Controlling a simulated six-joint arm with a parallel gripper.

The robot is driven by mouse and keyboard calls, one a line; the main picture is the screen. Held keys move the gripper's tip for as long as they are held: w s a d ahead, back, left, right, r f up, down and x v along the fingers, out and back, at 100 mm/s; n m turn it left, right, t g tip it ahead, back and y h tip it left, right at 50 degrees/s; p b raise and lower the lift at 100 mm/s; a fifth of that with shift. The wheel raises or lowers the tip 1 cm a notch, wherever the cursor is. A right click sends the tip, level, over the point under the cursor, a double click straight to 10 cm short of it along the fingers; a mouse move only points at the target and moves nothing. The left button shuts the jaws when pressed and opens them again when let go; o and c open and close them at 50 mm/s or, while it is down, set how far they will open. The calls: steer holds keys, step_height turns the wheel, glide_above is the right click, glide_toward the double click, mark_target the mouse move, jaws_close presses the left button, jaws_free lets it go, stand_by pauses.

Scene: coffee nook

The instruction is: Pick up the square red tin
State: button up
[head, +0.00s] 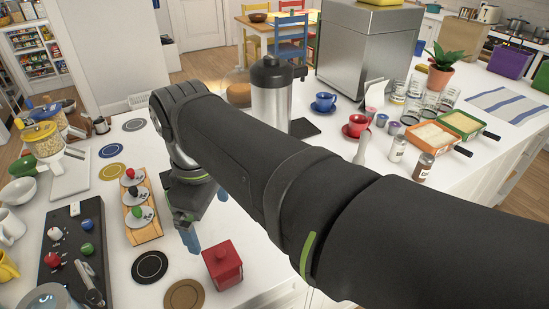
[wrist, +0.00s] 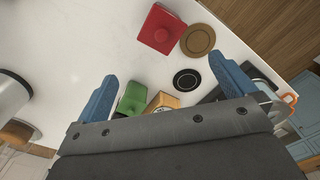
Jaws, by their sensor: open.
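My gripper (head: 206,217) has blue fingers and hangs above the counter, behind the tin in the head view. In the wrist view the two fingers (wrist: 163,68) are spread wide with nothing held between them. The gripper and the tin are apart.
A brown coaster (head: 184,295) lies close beside the tin, and a black coaster (head: 149,267) lies farther left. A green lidded object (wrist: 131,99) stands near my left finger in the wrist view. A wooden tray (head: 147,234) with small dishes stands left of my gripper.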

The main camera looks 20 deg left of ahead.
mark_target(220, 252)
step_height(220, 252, down, 9)
steer(key=shift+r, duration=0.2)
steer(key=shift+s+d+f, duration=0.15)
steer(key=shift+d+f, duration=0.05)
steer(key=shift+f, duration=1.1)
steer(key=shift+s+d+f, duration=0.1)
steer(key=shift+d+f, duration=0.1)
steer(key=shift+f, duration=1.1)
steer(key=c, duration=0.9)
